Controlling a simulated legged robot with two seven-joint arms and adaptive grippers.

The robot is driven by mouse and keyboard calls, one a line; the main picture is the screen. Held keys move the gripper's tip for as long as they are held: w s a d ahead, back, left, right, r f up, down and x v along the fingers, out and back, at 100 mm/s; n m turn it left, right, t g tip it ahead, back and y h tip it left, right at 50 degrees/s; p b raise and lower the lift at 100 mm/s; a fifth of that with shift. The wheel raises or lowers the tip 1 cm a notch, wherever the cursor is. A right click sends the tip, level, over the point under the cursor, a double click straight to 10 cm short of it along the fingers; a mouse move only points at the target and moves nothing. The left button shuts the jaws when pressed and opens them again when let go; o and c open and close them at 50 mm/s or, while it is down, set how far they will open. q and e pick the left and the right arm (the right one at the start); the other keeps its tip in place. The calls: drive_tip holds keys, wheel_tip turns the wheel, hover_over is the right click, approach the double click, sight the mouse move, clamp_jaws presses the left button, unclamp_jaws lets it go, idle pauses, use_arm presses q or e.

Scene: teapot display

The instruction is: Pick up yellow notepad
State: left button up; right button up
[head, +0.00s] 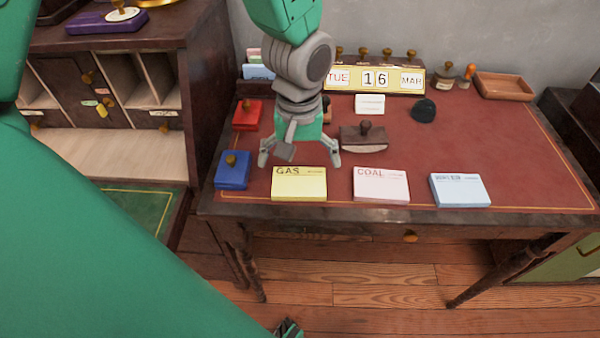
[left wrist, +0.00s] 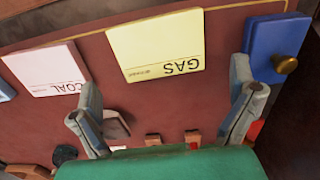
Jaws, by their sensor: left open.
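The yellow notepad (head: 299,186), marked GAS, lies flat near the front edge of the red-topped desk (head: 480,130). My left gripper (head: 299,163) is open and empty, just behind the notepad and above the desk, with its fingers spread. In the left wrist view the yellow notepad (left wrist: 157,46) lies beyond the spread fingertips of the left gripper (left wrist: 168,105), upside down in the picture and apart from them.
A blue box (head: 232,170) with a knob stands left of the notepad. A pink COAL notepad (head: 381,186) and a light blue notepad (head: 460,190) lie to its right. A rocker blotter (head: 364,138) and a date display (head: 375,78) stand behind.

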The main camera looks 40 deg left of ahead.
sight(298, 177)
use_arm(q)
wheel_tip(298, 177, down, 5)
drive_tip(key=shift+a+r+b, duration=0.1)
drive_tip(key=shift+a+b, duration=0.05)
drive_tip(key=shift+b, duration=0.65)
drive_tip(key=shift+w+d, duration=0.1)
drive_tip(key=shift+d, duration=0.3)
drive_tip(key=shift+a, duration=0.2)
drive_tip(key=c, duration=1)
drive_tip(key=shift+a, duration=0.2)
drive_tip(key=shift+c, duration=0.2)
wheel_tip(298, 177, up, 10)
drive_tip(key=p, duration=0.3)
